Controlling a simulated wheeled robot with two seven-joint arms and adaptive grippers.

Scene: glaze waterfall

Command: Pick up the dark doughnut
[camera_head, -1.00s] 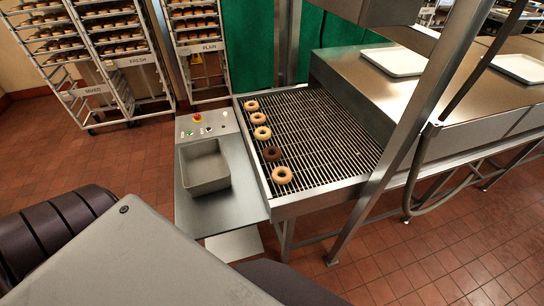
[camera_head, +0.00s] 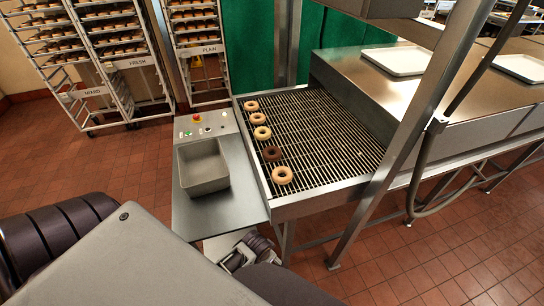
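The dark doughnut (camera_head: 271,154) is a brown ring lying flat on the wire conveyor grid (camera_head: 330,130), near its left side. It sits between a pale doughnut (camera_head: 282,174) in front and another pale doughnut (camera_head: 262,133) behind. What seems to be my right gripper (camera_head: 238,257) shows partly at the bottom, below the front edge of the steel side shelf and well short of the dark doughnut. Its fingers cannot be made out clearly. My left gripper is not in view.
A grey bin (camera_head: 203,167) stands on the steel side shelf (camera_head: 215,213), left of the grid, with a button panel (camera_head: 207,125) behind it. A slanted steel post (camera_head: 400,150) crosses the grid's right side. Racks (camera_head: 115,60) stand behind left.

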